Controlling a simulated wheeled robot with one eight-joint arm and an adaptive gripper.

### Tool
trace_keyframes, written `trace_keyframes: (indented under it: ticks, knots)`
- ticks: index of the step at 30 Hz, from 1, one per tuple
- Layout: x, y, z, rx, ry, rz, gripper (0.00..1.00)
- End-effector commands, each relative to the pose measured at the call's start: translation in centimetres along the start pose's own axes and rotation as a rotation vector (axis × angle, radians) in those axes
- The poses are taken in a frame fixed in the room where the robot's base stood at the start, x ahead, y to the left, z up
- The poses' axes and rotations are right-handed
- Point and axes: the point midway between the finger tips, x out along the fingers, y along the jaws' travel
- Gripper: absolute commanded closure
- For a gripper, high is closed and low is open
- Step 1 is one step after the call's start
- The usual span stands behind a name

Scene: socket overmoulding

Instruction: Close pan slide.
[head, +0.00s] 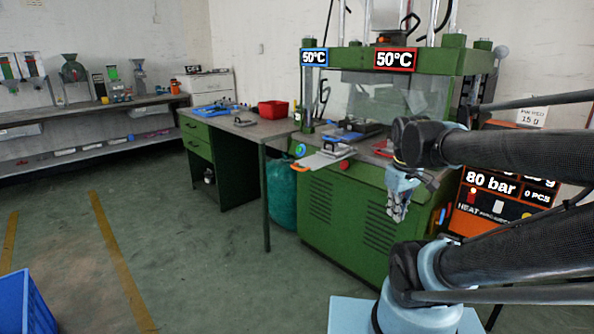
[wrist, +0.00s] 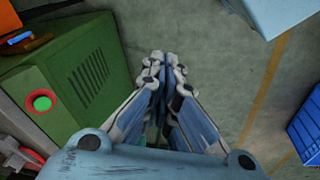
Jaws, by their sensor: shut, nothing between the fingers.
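The green press (head: 345,210) stands right of centre in the head view. A light metal plate (head: 318,160), which looks like the pan slide, sticks out from its front left. A small dark and silver block sits on it, and an orange knob (head: 300,165) is at its left end. My gripper (head: 398,212) hangs in front of the press, to the right of and below the plate, apart from it. In the wrist view my gripper (wrist: 165,62) has its fingers together, with nothing between them. The press side (wrist: 85,75) is to their left; the plate cannot be made out there.
A workbench (head: 240,128) with a red bin (head: 273,109) and blue items stands left of the press. An orange control cabinet (head: 490,200) is to its right. A blue crate (head: 25,305) is at the lower left. The floor (head: 190,240) between is clear.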

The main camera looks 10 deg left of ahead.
Motion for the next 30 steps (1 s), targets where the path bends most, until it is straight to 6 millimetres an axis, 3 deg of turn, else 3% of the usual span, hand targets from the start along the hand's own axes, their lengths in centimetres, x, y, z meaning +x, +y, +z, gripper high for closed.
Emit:
trace_keyframes:
  ticks: [8, 17, 23, 30]
  knots:
    - [-3.9, -0.5, -8.3, -0.522, -0.016, 0.012, 1.0]
    - [-6.7, -3.5, -17.8, -1.081, -0.035, 0.027, 1.0]
    - [-7.9, -7.2, -24.0, -1.453, -0.05, 0.041, 1.0]
    - [-8.7, -13.2, -30.8, -1.889, -0.073, 0.057, 1.0]
